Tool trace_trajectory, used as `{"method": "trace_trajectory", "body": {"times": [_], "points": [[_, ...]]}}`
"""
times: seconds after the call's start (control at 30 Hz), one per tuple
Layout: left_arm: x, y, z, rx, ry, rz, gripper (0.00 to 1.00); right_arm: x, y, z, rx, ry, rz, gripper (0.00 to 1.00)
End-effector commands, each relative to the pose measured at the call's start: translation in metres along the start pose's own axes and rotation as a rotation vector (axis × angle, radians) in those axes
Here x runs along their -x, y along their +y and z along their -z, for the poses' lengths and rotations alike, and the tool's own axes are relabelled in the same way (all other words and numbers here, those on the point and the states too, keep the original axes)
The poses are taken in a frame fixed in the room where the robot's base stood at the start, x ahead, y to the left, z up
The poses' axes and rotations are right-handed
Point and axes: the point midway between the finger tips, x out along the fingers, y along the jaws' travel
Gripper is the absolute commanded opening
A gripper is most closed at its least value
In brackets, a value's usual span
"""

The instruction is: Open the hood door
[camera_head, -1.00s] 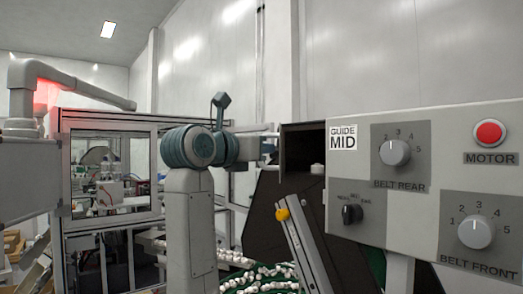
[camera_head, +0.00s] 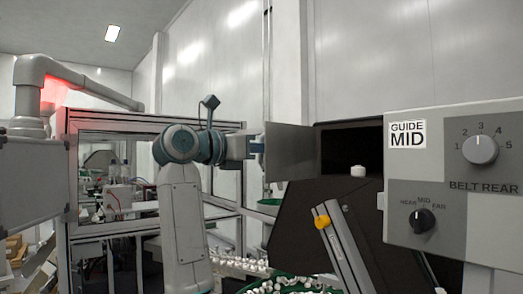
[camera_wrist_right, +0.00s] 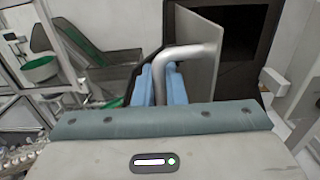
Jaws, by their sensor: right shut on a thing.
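The hood door (camera_head: 290,152) is a flat grey panel. It stands swung out to the left of the dark hood opening (camera_head: 340,145) and shows its face. In the right wrist view the door (camera_wrist_right: 208,70) is seen nearly along its plane, with a bent metal handle (camera_wrist_right: 190,53) on its left side. My right gripper (camera_wrist_right: 160,75) has its blue fingers shut on both sides of the handle's lower bar. In the head view this gripper (camera_head: 257,147) is at the door's left edge, partly hidden. My left gripper is not in view.
A control panel (camera_head: 455,185) with knobs and a GUIDE MID label stands right of the opening. A rail with a yellow knob (camera_head: 322,221) leans in front. Several caps lie in a green bowl (camera_head: 285,284) below.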

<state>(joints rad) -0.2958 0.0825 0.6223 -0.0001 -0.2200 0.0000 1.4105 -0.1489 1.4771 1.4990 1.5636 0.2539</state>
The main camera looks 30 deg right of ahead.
Motion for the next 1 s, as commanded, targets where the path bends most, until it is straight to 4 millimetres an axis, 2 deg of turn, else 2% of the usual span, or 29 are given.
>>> {"method": "trace_trajectory", "body": {"times": [0.3,0.8,0.83,0.87,1.0], "points": [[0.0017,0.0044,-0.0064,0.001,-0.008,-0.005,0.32,-0.0032,0.01,0.0003,0.001,0.001,-0.001,0.0],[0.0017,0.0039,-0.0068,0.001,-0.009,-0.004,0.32,-0.004,0.0114,0.0004,0.0,0.001,-0.001,0.0],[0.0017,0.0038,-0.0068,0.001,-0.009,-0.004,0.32,-0.004,0.0114,0.0004,0.0,0.001,-0.001,0.16],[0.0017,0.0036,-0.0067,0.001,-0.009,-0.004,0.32,-0.004,0.0113,0.0004,0.0,0.001,-0.001,0.22],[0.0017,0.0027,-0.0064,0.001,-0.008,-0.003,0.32,-0.004,0.0113,0.0004,0.001,0.001,-0.001,0.24]]}}
